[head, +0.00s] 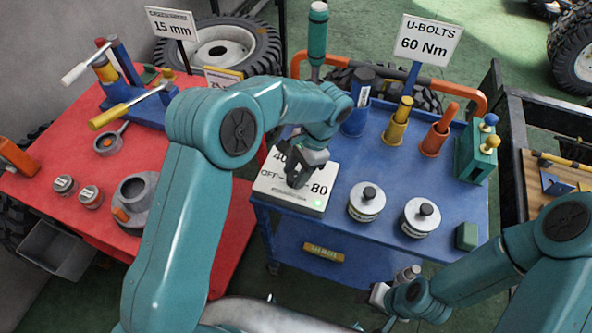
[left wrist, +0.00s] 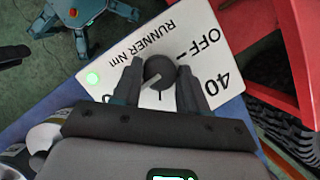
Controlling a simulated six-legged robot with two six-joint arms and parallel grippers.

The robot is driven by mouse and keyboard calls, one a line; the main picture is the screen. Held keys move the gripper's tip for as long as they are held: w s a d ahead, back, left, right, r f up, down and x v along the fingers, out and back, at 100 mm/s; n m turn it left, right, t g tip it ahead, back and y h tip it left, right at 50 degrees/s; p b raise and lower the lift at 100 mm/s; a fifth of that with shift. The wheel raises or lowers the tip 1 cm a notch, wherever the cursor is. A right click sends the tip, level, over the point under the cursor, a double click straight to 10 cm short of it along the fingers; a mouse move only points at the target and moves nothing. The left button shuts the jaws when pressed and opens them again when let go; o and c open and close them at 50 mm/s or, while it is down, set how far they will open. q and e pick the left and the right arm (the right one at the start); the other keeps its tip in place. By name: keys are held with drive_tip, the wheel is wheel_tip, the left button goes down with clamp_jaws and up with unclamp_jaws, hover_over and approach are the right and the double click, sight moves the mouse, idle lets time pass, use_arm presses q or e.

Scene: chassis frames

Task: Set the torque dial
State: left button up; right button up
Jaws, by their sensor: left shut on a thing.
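The torque dial box (head: 318,172) is white, with the marks 40, OFF and 80, and stands at the left edge of the blue cart top. In the left wrist view its dark round knob (left wrist: 158,69) carries a pale pointer line slanting down and left, away from OFF and 40. The 80 mark is hidden there. A green light (left wrist: 92,78) glows on the box. My left gripper (head: 297,178) is shut on the knob, one finger on each side. A sign (head: 429,40) reads "U-BOLTS 60 Nm". My right gripper (head: 381,295) is low, in front of the cart; its jaw opening is unclear.
Two weights (head: 366,203) stand right of the box. Blue, yellow and orange holders and a green block (head: 476,153) line the cart's back and right. The red table (head: 60,215) at left carries tools and a "15 mm" sign (head: 171,24).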

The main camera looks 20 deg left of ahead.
use_arm(q)
drive_tip(key=shift+s+m, duration=0.1)
drive_tip(key=shift+m, duration=0.3)
drive_tip(key=o, duration=1)
drive_tip(key=shift+r, duration=0.1)
drive_tip(key=shift+w+d+r, duration=0.15)
drive_tip(key=shift+w+r, duration=0.1)
drive_tip(key=shift+r, duration=0.05)
drive_tip(key=v, duration=0.5)
drive_tip(key=p+v, duration=0.1)
drive_tip(key=v, duration=0.9)
drive_tip(key=shift+s+d+r, duration=0.1)
drive_tip(key=shift+s+r, duration=0.1)
drive_tip(key=shift+s, duration=0.05)
